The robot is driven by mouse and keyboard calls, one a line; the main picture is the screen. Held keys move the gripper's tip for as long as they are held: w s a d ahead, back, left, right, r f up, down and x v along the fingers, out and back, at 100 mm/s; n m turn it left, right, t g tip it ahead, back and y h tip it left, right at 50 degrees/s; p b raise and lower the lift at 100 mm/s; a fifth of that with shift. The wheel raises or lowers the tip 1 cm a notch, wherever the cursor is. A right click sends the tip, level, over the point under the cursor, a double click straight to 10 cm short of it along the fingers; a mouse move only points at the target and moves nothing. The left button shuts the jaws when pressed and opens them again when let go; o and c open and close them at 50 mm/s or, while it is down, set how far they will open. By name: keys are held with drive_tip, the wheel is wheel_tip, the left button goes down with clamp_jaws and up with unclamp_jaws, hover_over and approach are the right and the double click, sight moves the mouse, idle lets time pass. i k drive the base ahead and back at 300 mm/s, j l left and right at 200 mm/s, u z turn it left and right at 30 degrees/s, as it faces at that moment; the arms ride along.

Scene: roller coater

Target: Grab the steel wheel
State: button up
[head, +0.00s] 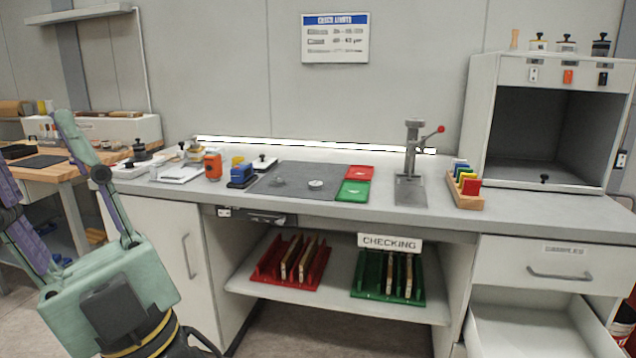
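My gripper (32,150) is at the far left, pointing up, with a pale green body and green and purple fingers. Its fingers are spread apart with nothing seen between them, and the left one is partly cut off by the picture edge. It is well left of both discs.
Beyond are a lever press (411,165), a wooden rack (467,200) and an open cabinet (545,140).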

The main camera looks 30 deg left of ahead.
sight(315, 185)
drive_tip(key=i+j+z, duration=0.1)
drive_tip(key=j, duration=0.75)
drive_tip(key=i+j, duration=0.15)
drive_tip(key=j, duration=0.65)
drive_tip(key=i+j+z, duration=0.15)
drive_tip(key=j, duration=0.7)
drive_tip(key=k, duration=0.05)
